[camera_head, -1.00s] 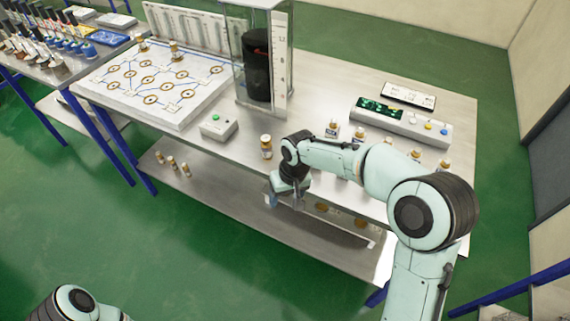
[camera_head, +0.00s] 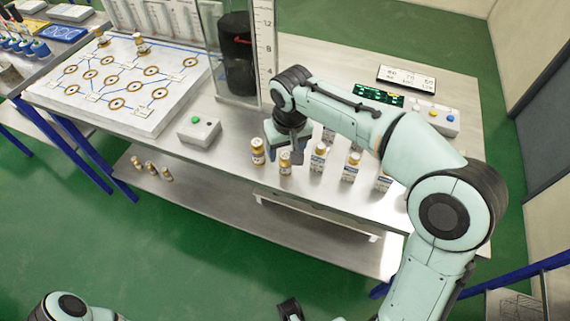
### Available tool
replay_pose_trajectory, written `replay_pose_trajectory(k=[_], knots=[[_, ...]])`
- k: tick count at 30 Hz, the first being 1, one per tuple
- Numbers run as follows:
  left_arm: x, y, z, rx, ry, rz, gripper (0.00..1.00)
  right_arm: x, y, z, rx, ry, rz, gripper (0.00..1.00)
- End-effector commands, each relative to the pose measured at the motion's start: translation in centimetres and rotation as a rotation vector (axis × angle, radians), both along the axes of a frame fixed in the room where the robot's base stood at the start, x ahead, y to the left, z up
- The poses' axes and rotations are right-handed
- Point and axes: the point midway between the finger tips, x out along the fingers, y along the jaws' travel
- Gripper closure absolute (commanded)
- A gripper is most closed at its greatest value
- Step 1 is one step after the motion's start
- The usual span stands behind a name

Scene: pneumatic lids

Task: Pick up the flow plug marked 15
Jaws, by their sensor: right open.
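Several small brown-and-gold flow plugs stand along the front of the steel table. One plug (camera_head: 258,152) stands at the left, and a second plug (camera_head: 285,163) stands just right of it, close under my right gripper (camera_head: 290,150). More plugs on pale labelled holders continue to the right, one of them here (camera_head: 319,158) and another here (camera_head: 350,168). The markings are too small to read, so I cannot tell which is 15. My right gripper is open and points down; its arm hides part of the table behind it.
A white board with ring sockets (camera_head: 125,85) lies at the left. A control console (camera_head: 440,118) is at the right. Small plugs (camera_head: 151,168) stand on the lower shelf.

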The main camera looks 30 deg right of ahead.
Motion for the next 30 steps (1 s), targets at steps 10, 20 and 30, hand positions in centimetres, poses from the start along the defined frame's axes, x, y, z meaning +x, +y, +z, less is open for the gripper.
replay_pose_trajectory(k=[10, 20, 30], knots=[[-0.1, 0.0, -0.7, 0.000, 0.000, 0.000, 0.57, -0.1, 0.1, -3.6, 0.000, 0.004, 0.001, 0.34], [0.1, 0.0, -0.9, 0.001, -0.007, 0.001, 0.57, 0.3, 0.1, -6.3, 0.000, 0.000, 0.000, 0.34], [0.1, 0.0, -0.9, 0.001, -0.007, 0.001, 0.57, 0.3, 0.1, -6.2, 0.001, 0.000, 0.000, 0.96]])
